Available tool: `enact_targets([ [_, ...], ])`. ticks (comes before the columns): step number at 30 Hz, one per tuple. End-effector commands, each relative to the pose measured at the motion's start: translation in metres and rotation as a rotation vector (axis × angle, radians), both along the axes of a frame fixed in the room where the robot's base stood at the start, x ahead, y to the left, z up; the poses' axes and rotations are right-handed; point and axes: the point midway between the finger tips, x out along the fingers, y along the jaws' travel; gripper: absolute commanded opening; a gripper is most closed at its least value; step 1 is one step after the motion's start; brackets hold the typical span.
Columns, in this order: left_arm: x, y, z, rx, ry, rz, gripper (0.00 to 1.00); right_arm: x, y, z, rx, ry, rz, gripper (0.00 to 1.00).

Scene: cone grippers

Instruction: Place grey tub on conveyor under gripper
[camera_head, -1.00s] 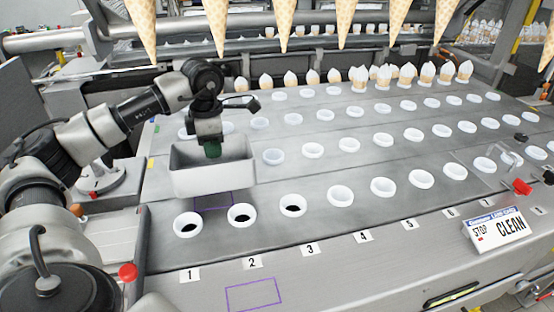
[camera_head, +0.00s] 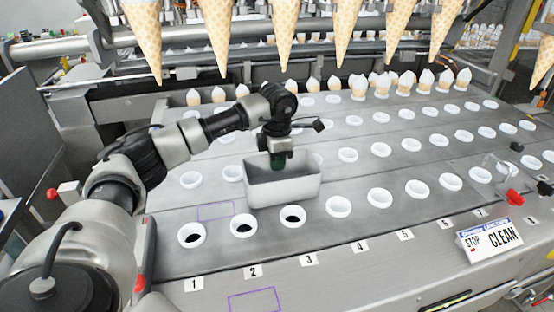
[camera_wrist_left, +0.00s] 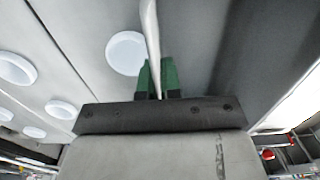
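The grey tub (camera_head: 290,190) is an open-topped box over the conveyor (camera_head: 400,215), behind the labels 2 to 4 and right of a purple outline (camera_head: 215,211) on the belt. My left gripper (camera_head: 279,162) reaches down at the tub's wall. In the left wrist view its green fingers (camera_wrist_left: 156,78) sit on either side of the tub's thin wall (camera_wrist_left: 150,25), shut on it. I cannot tell whether the tub's bottom touches the conveyor. Several waffle cones (camera_head: 280,28) hang from the cone grippers above. My right gripper is not in view.
Rows of round white-rimmed holes (camera_head: 380,197) cover the conveyor. Several filled cones (camera_head: 405,84) stand in the back row. A second purple outline (camera_head: 254,300) lies on the front ledge. A "STOP CLEAN" sign (camera_head: 488,240) stands at the front right.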

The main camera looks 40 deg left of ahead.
Motion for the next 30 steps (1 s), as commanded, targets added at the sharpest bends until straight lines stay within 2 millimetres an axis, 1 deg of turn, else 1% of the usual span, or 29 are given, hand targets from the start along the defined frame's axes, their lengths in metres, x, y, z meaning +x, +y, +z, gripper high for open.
enact_targets([
  [11,0.0,0.0,-0.006,-0.001,-0.002,-0.001,0.0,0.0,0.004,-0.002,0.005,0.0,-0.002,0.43],
  [12,0.0,0.0,-0.005,-0.001,-0.002,-0.001,0.1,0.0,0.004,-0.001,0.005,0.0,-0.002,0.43],
  [16,0.0,0.0,-0.005,-0.001,-0.002,-0.001,0.3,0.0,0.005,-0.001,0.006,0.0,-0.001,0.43],
  [24,0.0,0.0,-0.003,-0.001,-0.002,-0.001,0.3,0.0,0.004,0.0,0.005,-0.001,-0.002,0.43],
  [27,0.001,0.0,0.004,0.0,-0.004,-0.001,0.3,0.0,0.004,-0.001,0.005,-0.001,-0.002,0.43],
  [30,0.001,0.0,0.019,-0.001,-0.007,-0.001,0.3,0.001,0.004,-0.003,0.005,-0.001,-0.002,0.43],
])
